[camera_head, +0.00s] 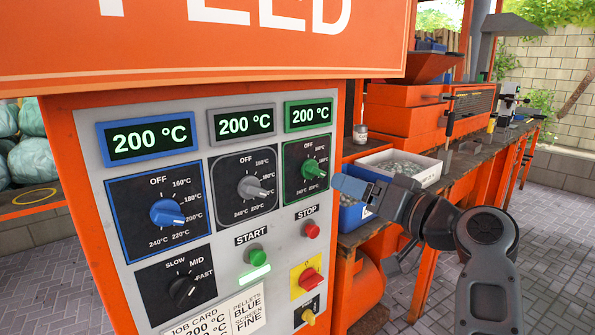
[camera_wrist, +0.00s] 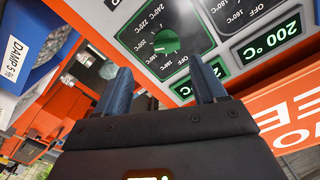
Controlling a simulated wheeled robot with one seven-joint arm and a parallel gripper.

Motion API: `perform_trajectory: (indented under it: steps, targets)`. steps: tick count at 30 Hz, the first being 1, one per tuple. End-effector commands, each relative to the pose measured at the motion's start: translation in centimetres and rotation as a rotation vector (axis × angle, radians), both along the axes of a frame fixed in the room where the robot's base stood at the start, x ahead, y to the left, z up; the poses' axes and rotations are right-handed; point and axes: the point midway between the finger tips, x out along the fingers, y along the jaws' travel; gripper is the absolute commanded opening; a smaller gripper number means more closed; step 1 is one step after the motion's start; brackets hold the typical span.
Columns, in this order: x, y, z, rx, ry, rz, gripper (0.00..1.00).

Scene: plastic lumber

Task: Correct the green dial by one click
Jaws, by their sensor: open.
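The green dial (camera_head: 314,169) is on a dark square at the right of the upper dial row, under a green-framed display (camera_head: 307,115) reading 200 °C. Its pointer points right and slightly down; the exact mark is too small to read. My gripper (camera_head: 352,187) is just right of the dial in the head view, its blue fingers toward the panel. In the wrist view the panel appears upside down and the green dial (camera_wrist: 166,41) lies ahead, between the lines of the two spread fingers of my gripper (camera_wrist: 162,80). The gripper is open and looks empty and apart from the dial.
A blue dial (camera_head: 167,212) and a grey dial (camera_head: 251,187) are left of the green one. The stop button (camera_head: 311,231) and red switch (camera_head: 310,279) sit below. The job card (camera_head: 216,318) reads 200 °C. A blue bin (camera_head: 352,213) stands behind my gripper.

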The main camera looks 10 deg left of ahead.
Motion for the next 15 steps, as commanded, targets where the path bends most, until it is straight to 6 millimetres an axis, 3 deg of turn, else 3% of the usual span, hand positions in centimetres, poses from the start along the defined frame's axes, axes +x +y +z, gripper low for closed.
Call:
perform_trajectory:
  steps: [3, 15]
  targets:
    - [0.3, 0.7, 0.8, 0.01, -0.005, 0.018, 0.7]
    - [3.6, 5.0, 1.0, 0.011, -0.005, 0.018, 0.7]
